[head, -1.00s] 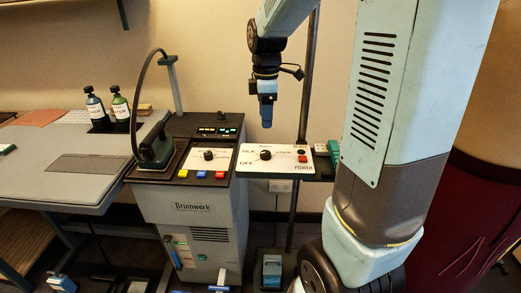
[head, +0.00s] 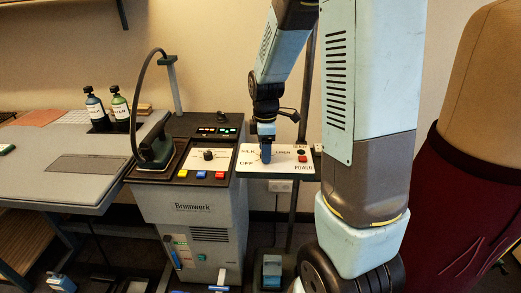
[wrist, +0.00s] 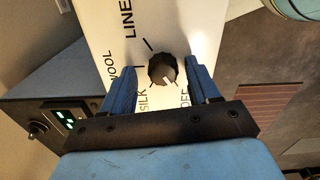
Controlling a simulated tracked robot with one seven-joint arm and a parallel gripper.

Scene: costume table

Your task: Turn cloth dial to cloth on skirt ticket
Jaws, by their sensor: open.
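The cloth dial (wrist: 162,69) is a round black knob on a white panel (head: 301,166). In the wrist view the panel reads LINEN, WOOL, SILK and OFF around it. The knob's white mark points down and right, towards OFF. My gripper (wrist: 163,74) is open, one finger on each side of the knob, with a gap showing on both sides. In the head view my gripper (head: 266,156) is over the panel and hides the knob. A dark red skirt (head: 455,215) is on a dress form at the right. I cannot make out a ticket.
A red power switch (head: 302,158) is at the panel's right. Two bottles (head: 107,108) stand on the grey ironing table (head: 35,178).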

